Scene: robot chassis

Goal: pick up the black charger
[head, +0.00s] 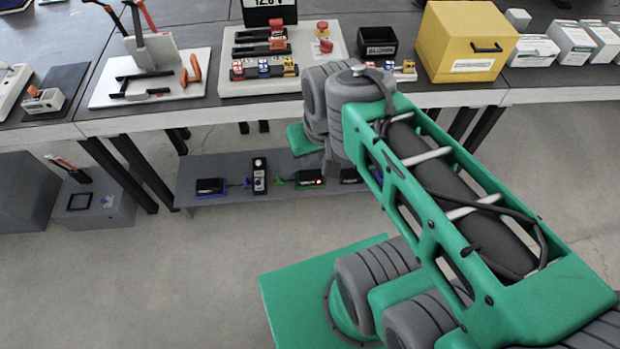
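Several small dark devices lie in a row on the grey lower shelf (220,165) under the table. A black box with blue edging (210,186) is at the left, and an upright dark device with round knobs (259,176) stands beside it. A black box with green parts and a red spot (310,179) is farther right, and another black box (350,176) is partly hidden by my arm. I cannot tell which of these is the charger. My arm reaches from the lower right toward the table edge. My gripper does not show.
On the tabletop are a white board with a red button (323,32), a black bin (377,42), a yellow box (466,42) and white cartons (571,43). A tool stand (152,52) is at the left.

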